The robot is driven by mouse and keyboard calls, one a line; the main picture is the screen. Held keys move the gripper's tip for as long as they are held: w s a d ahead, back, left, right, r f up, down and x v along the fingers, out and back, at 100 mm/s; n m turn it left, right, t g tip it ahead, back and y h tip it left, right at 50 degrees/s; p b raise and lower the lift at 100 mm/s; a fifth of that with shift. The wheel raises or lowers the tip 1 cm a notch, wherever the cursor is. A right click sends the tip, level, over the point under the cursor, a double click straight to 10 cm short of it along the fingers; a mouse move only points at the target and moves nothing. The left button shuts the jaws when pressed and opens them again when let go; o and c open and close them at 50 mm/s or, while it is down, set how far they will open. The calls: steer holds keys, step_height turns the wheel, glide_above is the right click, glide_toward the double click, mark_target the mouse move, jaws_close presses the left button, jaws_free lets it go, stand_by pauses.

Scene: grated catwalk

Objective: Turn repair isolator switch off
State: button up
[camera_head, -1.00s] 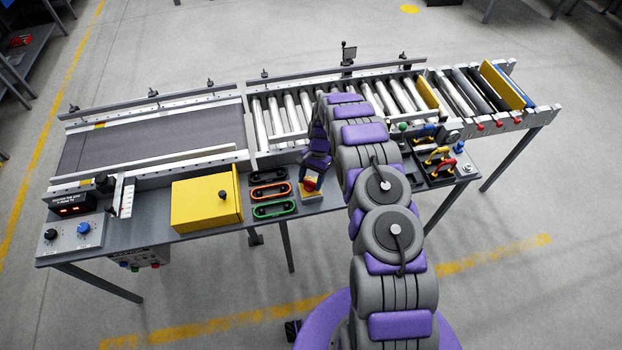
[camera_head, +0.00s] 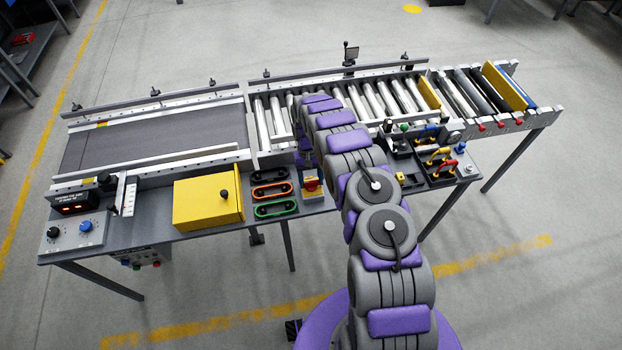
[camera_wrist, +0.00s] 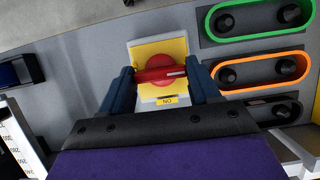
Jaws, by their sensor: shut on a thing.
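The isolator switch is a red rotary knob (camera_wrist: 157,70) on a yellow plate (camera_wrist: 146,50), centred in the wrist view. Its bar lies nearly level across the picture, with a white mark at the right end. A small yellow label (camera_wrist: 166,101), upside down from here, reads "ON". My gripper (camera_wrist: 159,74) has a dark blue finger at each end of the bar and is shut on the knob. In the head view the red knob (camera_head: 311,184) shows right of the coloured handles, and my gripper (camera_head: 304,160) is partly hidden by my arm.
Black, orange (camera_head: 271,191) and green-rimmed (camera_head: 274,210) handles sit close beside the switch. A yellow box (camera_head: 207,203) stands further left. Rollers (camera_head: 270,120) lie behind. A black tray with coloured handles (camera_head: 436,163) is at right.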

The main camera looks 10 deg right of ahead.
steer(key=shift+w, duration=0.1)
stand_by(0.4)
steer(key=o, duration=1.1)
steer(key=shift+c, duration=0.2)
steer(key=shift+r, duration=0.1)
